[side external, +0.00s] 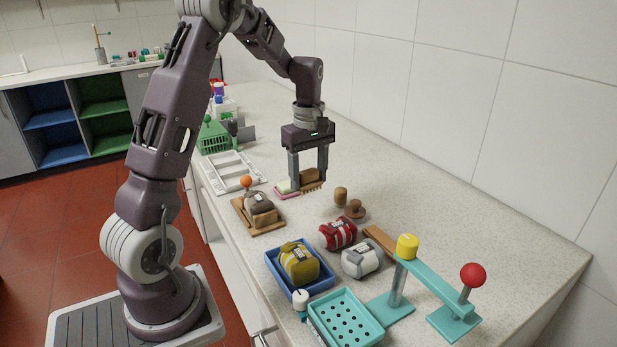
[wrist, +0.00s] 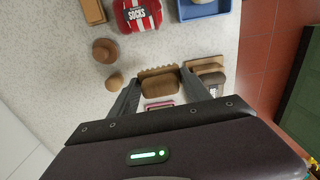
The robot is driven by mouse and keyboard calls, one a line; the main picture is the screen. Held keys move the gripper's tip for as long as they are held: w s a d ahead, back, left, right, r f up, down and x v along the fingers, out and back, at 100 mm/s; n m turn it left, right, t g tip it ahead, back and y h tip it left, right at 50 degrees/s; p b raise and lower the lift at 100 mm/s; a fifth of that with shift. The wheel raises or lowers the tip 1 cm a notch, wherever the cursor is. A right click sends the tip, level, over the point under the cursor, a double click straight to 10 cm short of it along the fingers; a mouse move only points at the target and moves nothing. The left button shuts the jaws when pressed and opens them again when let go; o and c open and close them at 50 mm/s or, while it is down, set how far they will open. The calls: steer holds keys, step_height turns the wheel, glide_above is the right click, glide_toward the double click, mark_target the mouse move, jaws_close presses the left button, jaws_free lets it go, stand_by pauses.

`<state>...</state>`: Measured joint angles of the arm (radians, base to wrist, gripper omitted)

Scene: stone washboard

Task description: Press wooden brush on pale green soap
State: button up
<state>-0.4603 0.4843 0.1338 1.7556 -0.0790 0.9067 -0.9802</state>
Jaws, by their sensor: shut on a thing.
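The wooden brush (side external: 311,175) is held between the two fingers of my gripper (side external: 308,180), its pale bristles low on the side near the counter. In the wrist view the brush (wrist: 160,84) lies across between the fingertips, bristle edge toward the top of the picture. The pale green soap (side external: 283,186) rests on a pink dish (side external: 287,195), close beside the brush on its left in the side view. In the wrist view a pink rim (wrist: 160,104) shows behind the brush; the soap is mostly hidden there. I cannot tell whether brush and soap touch.
A wooden washboard (side external: 250,225) with a grey-brown bundle stands front left of the dish. Round wooden pieces (side external: 356,209) stand to the right. Red (side external: 338,233), white (side external: 361,258) and yellow bundles, a blue tray (side external: 272,263) and a teal stand (side external: 396,300) fill the front.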

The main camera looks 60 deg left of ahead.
glide_above(289, 183)
steer(key=shift+w+f, duration=0.1)
steer(key=shift+f, duration=2.95)
steer(key=shift+f, duration=0.6)
steer(key=shift+r, duration=0.1)
step_height(289, 183, up, 7)
